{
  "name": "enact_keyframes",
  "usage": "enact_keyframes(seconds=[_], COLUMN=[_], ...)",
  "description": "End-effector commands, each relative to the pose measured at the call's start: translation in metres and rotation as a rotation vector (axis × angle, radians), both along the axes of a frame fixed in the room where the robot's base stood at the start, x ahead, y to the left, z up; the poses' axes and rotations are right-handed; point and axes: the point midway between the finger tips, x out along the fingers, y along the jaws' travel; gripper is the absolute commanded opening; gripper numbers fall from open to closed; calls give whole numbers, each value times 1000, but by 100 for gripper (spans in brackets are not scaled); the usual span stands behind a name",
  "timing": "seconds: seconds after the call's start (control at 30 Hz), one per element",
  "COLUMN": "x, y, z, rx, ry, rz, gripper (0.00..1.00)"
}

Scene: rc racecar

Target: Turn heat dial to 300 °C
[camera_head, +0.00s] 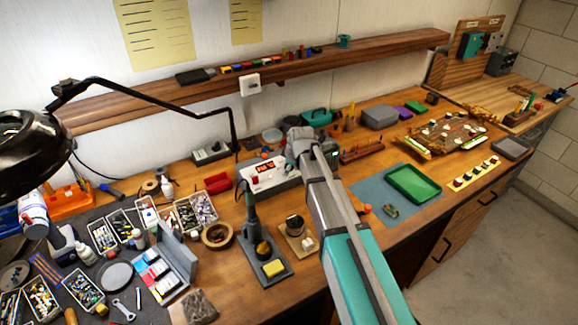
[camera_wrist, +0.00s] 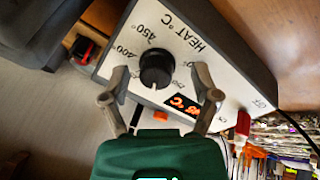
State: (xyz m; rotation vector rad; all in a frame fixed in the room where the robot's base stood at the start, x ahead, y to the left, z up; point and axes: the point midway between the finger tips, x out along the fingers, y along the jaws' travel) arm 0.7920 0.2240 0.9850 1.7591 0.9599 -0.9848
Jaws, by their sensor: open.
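The heat station (camera_head: 266,182) is a white-faced box with a lit red display (camera_head: 267,166), on the bench below the shelf. In the wrist view its white panel (camera_wrist: 185,38) appears turned round, marked "HEAT °C", with 400° and 450° legible. The round black heat dial (camera_wrist: 157,68) is on this panel; I cannot read its setting surely. My gripper (camera_wrist: 160,74) is open, with one finger on each side of the dial and a gap showing on both sides. The red display (camera_wrist: 182,105) is partly hidden by a finger. In the head view my gripper (camera_head: 298,145) covers the station's right end.
A soldering iron stand (camera_head: 262,262) and a small wooden holder (camera_head: 297,238) stand in front of the station. A red object (camera_head: 217,183) lies to its left. A green tray (camera_head: 412,185) lies on a blue mat to the right. The shelf (camera_head: 150,102) runs along the wall behind.

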Motion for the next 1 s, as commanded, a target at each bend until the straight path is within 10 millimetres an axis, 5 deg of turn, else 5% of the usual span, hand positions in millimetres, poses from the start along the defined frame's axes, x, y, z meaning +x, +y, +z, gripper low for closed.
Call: enact_keyframes(seconds=[0.47, 1.0], x=[-6, -37], y=[-2, -13], z=[20, 109], rx=[35, 241], ry=[25, 160], rz=[-103, -705], gripper=[79, 79])
